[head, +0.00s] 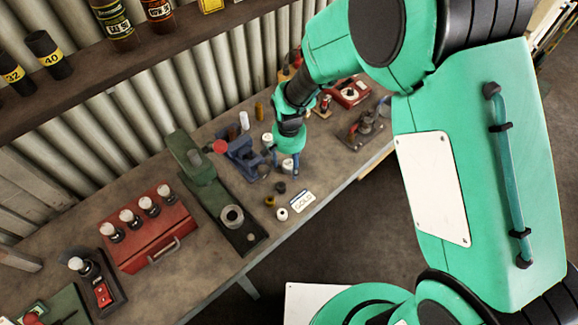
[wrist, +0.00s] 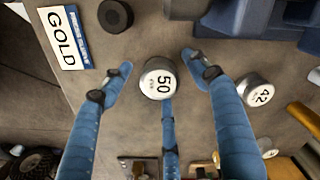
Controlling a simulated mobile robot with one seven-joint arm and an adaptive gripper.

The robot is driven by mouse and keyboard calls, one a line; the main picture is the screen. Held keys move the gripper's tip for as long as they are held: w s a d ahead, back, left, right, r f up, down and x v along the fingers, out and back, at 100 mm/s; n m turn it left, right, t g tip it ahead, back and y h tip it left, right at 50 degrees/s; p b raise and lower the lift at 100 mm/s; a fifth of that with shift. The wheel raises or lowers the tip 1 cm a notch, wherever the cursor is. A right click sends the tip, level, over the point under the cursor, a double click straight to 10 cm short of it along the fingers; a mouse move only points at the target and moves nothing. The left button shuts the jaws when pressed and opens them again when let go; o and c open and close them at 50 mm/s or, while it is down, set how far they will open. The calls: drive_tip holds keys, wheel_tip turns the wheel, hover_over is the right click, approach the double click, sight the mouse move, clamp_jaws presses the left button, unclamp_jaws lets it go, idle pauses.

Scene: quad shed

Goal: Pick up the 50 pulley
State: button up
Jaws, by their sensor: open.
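The 50 pulley (wrist: 159,82) is a short silvery cylinder with a white top marked 50, near the middle of the wrist view. It stands on the workbench (head: 190,250), and in the head view it is a small pale top (head: 288,164) under my gripper (head: 284,158). My gripper (wrist: 156,64) is open, with blue fingers to the left and right of the pulley and a third finger below it in the wrist view. Gaps show between the side fingertips and the pulley. Whether the third finger touches it I cannot tell.
A similar pulley marked 42 (wrist: 254,90) stands close outside the right finger. A GOLD card (wrist: 65,38) and a black disc (wrist: 116,15) lie at upper left there. A blue vise (head: 243,152) and a green machine (head: 205,180) stand left of my gripper.

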sight(290, 166)
drive_tip(key=c, duration=1.3)
drive_tip(key=shift+r, duration=0.15)
drive_tip(key=shift+r, duration=0.55)
drive_tip(key=shift+s+d+r+p, duration=0.1)
drive_tip(key=shift+s+r+p, duration=0.15)
drive_tip(key=shift+r, duration=0.35)
drive_tip(key=shift+s+d+r+p, duration=0.1)
drive_tip(key=shift+s+r+p, duration=0.1)
drive_tip(key=shift+r, duration=0.35)
drive_tip(key=s+d, duration=0.2)
drive_tip(key=s, duration=0.2)
drive_tip(key=s+d+r, duration=0.1)
drive_tip(key=s+d, duration=0.1)
drive_tip(key=s, duration=0.3)
drive_tip(key=s+d+p, duration=0.1)
drive_tip(key=s+d, duration=0.1)
drive_tip(key=s, duration=0.2)
drive_tip(key=shift+s+r, duration=0.15)
drive_tip(key=shift+s, duration=0.25)
